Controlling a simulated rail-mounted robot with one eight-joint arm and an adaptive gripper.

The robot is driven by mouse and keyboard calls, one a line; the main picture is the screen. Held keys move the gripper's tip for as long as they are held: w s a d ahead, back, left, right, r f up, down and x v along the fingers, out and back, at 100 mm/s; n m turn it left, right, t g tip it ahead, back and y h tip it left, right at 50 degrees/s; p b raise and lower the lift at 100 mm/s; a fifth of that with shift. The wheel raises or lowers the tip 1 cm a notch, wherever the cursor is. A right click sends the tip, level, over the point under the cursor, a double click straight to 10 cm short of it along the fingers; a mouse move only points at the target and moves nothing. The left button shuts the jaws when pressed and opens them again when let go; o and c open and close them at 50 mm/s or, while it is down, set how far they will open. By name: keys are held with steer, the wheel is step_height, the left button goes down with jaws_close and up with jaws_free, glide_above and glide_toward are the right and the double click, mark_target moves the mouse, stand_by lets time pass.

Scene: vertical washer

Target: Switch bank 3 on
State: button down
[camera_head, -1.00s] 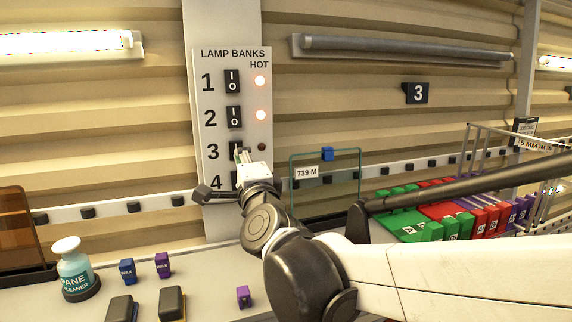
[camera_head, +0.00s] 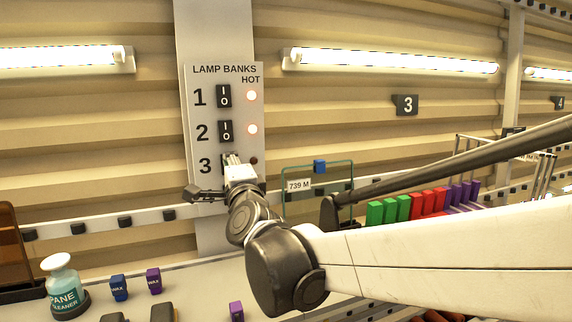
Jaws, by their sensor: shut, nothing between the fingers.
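The white lamp banks panel (camera_head: 197,75) stands upright on a post, with numbered black rocker switches in a column. The bank 1 switch (camera_head: 224,96) and bank 2 switch (camera_head: 225,131) each have a lit HOT light beside them. The bank 3 switch (camera_head: 225,161) is mostly hidden behind my gripper (camera_head: 232,158), so I cannot see which way it is rocked. My gripper is shut and empty, its fingertips at that switch; contact cannot be told. The bank 3 HOT light (camera_head: 254,160) is dark. The tube lamp (camera_head: 400,61) above the wall sign 3 (camera_head: 405,105) is lit.
Bank 4 is hidden behind my gripper and arm. A glass pane (camera_head: 318,192) stands to the right, near colored blocks (camera_head: 415,204). A cleaner bottle (camera_head: 62,284) and small blocks (camera_head: 119,288) are on the bench at lower left.

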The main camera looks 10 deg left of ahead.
steer(key=shift+s+d, duration=0.1)
steer(key=shift+s, duration=0.05)
steer(key=s+d+r, duration=0.2)
steer(key=s+d, duration=0.4)
steer(key=s, duration=0.6)
steer(key=shift+r, duration=0.2)
steer(key=s+d+f+n+g+h+b, duration=0.3)
steer(key=d+f+n+g+b, duration=0.45)
steer(key=d+f, duration=0.9)
steer(key=s+d+f+n+g+h, duration=0.1)
steer(key=s+d+f+n+h, duration=0.1)
steer(key=s+d+f, duration=0.4)
steer(key=s+d+f+n+g+h+b, duration=0.1)
steer(key=s+d+f+n+g+h, duration=0.1)
steer(key=d+f, duration=0.8)
steer(key=s+f+n+h, duration=0.1)
steer(key=s+f+h, duration=0.1)
steer(key=s, duration=0.1)
steer(key=shift+s, duration=0.35)
steer(key=shift+d, duration=0.1)
